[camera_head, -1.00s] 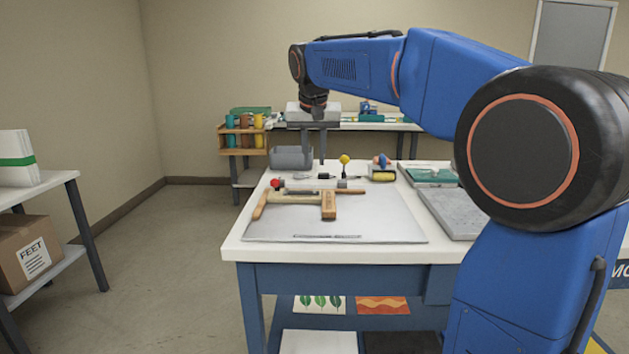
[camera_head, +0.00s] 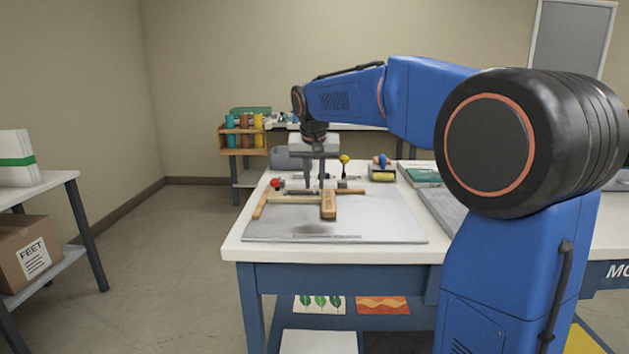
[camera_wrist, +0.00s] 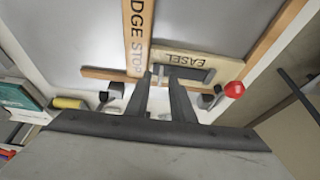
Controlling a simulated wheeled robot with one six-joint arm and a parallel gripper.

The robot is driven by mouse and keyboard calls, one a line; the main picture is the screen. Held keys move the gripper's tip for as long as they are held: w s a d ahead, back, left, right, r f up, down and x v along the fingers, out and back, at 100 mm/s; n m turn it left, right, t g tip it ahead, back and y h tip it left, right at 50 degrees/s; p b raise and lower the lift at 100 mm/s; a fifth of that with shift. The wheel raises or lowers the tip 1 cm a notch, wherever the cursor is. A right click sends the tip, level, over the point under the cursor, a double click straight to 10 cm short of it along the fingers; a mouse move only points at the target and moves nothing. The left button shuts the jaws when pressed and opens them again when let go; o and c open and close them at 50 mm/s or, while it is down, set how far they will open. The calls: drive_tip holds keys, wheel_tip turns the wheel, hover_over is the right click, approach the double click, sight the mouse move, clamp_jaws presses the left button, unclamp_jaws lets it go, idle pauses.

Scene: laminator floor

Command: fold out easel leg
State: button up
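The easel (camera_wrist: 200,62) is a pale wooden board labelled "EASEL", lying flat on the grey mat; it also shows in the head view (camera_head: 290,198). A dark grey bar (camera_wrist: 196,73) lies along the board in the wrist view; I cannot tell surely whether it is the leg. A red ball knob (camera_wrist: 234,89) sits beside the board's edge, and shows in the head view (camera_head: 277,183). My gripper (camera_head: 315,187) points down just above the board. In the wrist view its fingers (camera_wrist: 161,76) are apart, over the board's end, with nothing visibly held.
A wooden edge stop (camera_wrist: 136,35) lies beside the easel. A grey mat (camera_head: 390,229) has clear room at front. A grey slab (camera_head: 440,212) lies to the right.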

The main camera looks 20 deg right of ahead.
clamp_jaws()
idle(1.2)
